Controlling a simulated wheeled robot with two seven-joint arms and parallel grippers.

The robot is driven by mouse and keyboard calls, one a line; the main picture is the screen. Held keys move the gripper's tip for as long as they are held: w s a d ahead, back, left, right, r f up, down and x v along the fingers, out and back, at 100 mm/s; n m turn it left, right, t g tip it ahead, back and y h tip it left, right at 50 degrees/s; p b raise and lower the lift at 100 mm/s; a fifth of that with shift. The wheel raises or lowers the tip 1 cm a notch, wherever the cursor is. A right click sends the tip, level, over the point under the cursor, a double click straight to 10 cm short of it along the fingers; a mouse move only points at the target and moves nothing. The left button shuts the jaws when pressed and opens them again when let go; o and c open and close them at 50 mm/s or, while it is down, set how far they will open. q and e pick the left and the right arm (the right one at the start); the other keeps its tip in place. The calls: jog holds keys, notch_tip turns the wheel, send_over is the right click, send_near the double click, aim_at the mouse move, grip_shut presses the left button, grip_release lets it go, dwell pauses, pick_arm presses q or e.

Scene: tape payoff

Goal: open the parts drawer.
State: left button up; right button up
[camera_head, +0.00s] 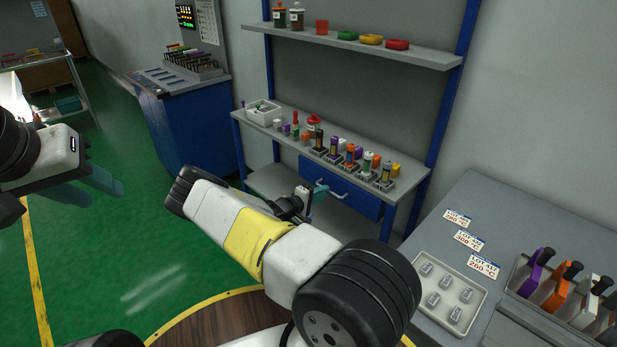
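The parts drawer (356,199) is a blue-fronted drawer under the grey top of the workbench, with a pale handle on its front. It looks closed, its front about level with the bench frame. My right gripper (319,191), with teal fingers, is in front of the drawer's left part, close to the handle. I cannot tell whether it touches the handle or is closed on it. My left gripper (92,187) is far to the left over the green floor, its teal fingers apart and empty.
The workbench top (267,134) holds a white bin and several bottles and coloured parts. A shelf (365,46) is above it. At right, a grey table (540,228) carries a tray (425,300) and a tool rack. A blue cabinet (190,125) stands left of the bench.

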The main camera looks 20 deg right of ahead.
jog(key=shift+x, duration=1.7)
jog(key=shift+c, duration=0.2)
grip_shut()
